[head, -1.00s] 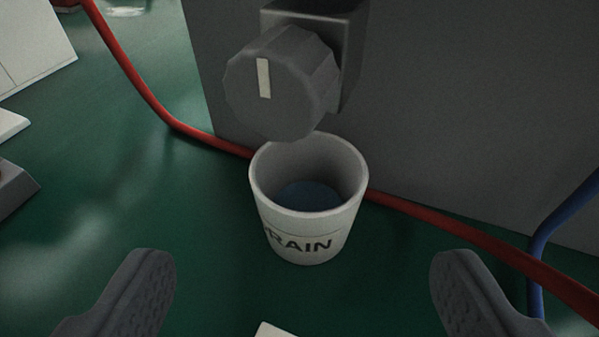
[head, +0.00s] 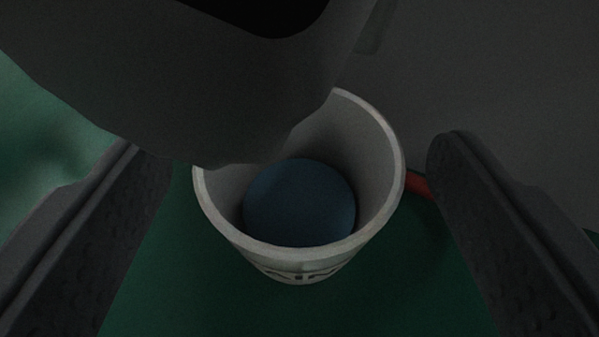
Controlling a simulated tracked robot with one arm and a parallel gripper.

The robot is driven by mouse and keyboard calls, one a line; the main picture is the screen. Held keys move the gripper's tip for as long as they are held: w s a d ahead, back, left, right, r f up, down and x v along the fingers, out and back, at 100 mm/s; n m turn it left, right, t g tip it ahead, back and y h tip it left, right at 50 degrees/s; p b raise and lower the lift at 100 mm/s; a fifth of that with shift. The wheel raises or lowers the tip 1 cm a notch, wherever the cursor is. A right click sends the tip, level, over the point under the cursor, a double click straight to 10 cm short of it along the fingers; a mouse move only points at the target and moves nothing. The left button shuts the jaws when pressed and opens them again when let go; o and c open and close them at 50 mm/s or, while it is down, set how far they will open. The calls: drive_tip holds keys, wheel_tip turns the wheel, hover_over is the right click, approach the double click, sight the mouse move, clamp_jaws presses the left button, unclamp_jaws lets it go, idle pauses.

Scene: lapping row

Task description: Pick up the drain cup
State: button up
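The drain cup (head: 375,217) is a white cup with dark lettering low on its front, mostly foreshortened here. It stands on the green surface, and dark blue liquid (head: 300,203) shows inside it. My gripper (head: 298,160) is open, with one dark finger on each side of the cup. A gap shows between each finger and the cup wall. The grey knob hides part of the cup's back left rim.
The large grey knob (head: 170,75) hangs close above the cup at the upper left. A grey housing wall (head: 500,70) stands behind. A red hose (head: 417,184) shows between the cup and the right finger. The green surface (head: 300,310) in front is clear.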

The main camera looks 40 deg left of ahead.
drive_tip(key=c, duration=0.9)
drive_tip(key=shift+o, duration=0.2)
drive_tip(key=shift+r+p, duration=0.4)
drive_tip(key=shift+p, duration=0.1)
